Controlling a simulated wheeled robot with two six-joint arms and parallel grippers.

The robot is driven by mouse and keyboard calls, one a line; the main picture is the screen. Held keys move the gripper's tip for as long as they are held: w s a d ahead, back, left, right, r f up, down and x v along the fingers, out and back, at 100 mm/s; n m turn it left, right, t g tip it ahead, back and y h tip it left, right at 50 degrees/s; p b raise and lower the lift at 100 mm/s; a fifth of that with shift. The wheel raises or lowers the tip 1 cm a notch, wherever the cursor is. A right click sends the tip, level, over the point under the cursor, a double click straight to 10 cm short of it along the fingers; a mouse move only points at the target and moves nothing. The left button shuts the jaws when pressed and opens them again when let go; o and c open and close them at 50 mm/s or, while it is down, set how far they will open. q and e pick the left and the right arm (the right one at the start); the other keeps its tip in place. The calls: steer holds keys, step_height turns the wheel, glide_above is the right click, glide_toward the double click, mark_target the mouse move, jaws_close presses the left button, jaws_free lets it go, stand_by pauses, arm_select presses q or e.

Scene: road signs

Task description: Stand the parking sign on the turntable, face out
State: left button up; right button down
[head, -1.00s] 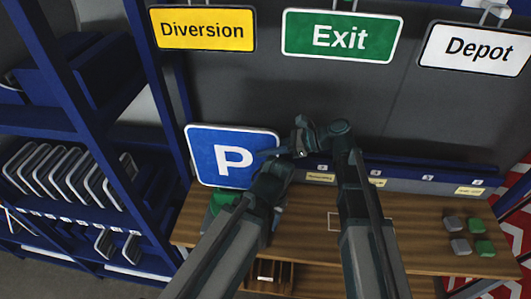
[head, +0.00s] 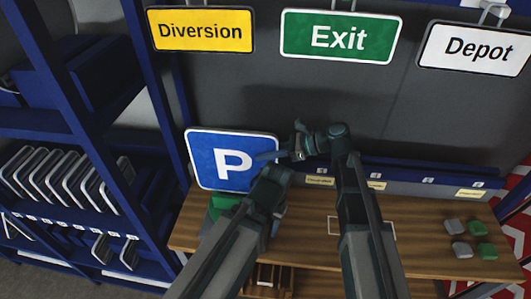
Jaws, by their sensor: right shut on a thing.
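The parking sign (head: 232,160) is a blue square with a white P and a white border. It stands nearly upright at the left end of the wooden bench, with its face toward me. My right gripper (head: 268,156) is shut on the sign's right edge. A green thing (head: 223,205) shows just under the sign, partly hidden by my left arm; I cannot tell whether it is the turntable or whether the sign touches it. My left gripper (head: 278,212) is low over the bench beside it, its fingers too hidden to read.
Diversion (head: 201,30), Exit (head: 340,37) and Depot (head: 477,48) signs hang on the grey wall. A blue rack (head: 80,140) with several sign blanks stands at left. Grey and green blocks (head: 480,228) lie on the bench's right. The bench (head: 420,235) is clear around its centre-right.

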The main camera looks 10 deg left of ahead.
mark_target(265, 167)
steer(key=shift+f+b, duration=2.95)
steer(key=shift+f, duration=0.25)
steer(key=shift+f+b, duration=0.3)
steer(key=shift+b, duration=0.05)
steer(key=c, duration=0.7)
jaws_free()
steer(key=shift+d, duration=0.1)
steer(key=shift+d+r, duration=0.2)
steer(key=shift+d, duration=0.1)
steer(key=p+v, duration=0.5)
steer(key=v, duration=0.8)
steer(key=shift+a, duration=0.1)
